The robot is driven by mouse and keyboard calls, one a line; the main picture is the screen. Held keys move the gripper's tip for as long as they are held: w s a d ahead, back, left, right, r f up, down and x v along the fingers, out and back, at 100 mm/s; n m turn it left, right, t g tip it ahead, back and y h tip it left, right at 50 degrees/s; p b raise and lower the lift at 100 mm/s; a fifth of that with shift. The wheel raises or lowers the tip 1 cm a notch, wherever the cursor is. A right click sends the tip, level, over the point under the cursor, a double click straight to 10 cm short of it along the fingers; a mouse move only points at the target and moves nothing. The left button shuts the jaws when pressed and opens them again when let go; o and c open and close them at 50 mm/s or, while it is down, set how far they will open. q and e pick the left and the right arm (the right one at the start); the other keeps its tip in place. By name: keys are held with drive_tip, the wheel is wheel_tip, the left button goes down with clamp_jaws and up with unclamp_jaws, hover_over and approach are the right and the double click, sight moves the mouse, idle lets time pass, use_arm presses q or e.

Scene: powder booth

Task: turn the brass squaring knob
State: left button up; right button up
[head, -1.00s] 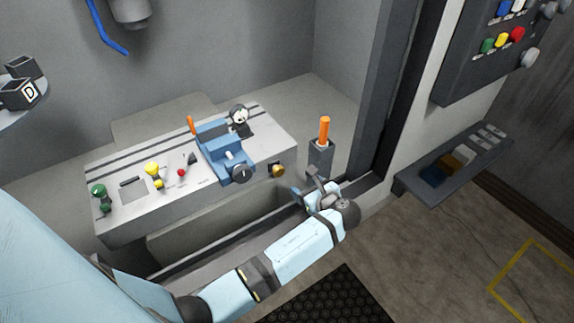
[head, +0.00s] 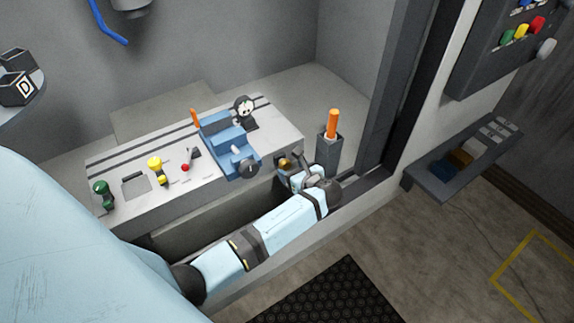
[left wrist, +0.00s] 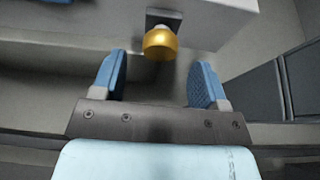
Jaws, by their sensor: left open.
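The brass squaring knob (head: 284,164) sits on the front face of the grey bench at its right end. In the left wrist view the round gold knob (left wrist: 160,44) is on a short dark mount, slightly beyond the fingertips and between their lines. My left gripper (head: 288,173) is open right in front of the knob; its two blue fingers (left wrist: 157,78) stand apart on either side with nothing between them. In the head view the gripper partly hides the knob. Contact with it does not show. My right gripper is not in view.
A blue vise-like fixture (head: 228,145) with a dark round dial stands on the bench (head: 205,186). A grey holder (head: 328,155) with an orange handle stands just right of the knob. A dark booth post (head: 400,90) rises farther right.

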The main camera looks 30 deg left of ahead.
sight(286, 166)
use_arm(q)
drive_tip(key=shift+x, duration=1.85)
drive_tip(key=c, duration=0.9)
drive_tip(key=shift+r, duration=0.1)
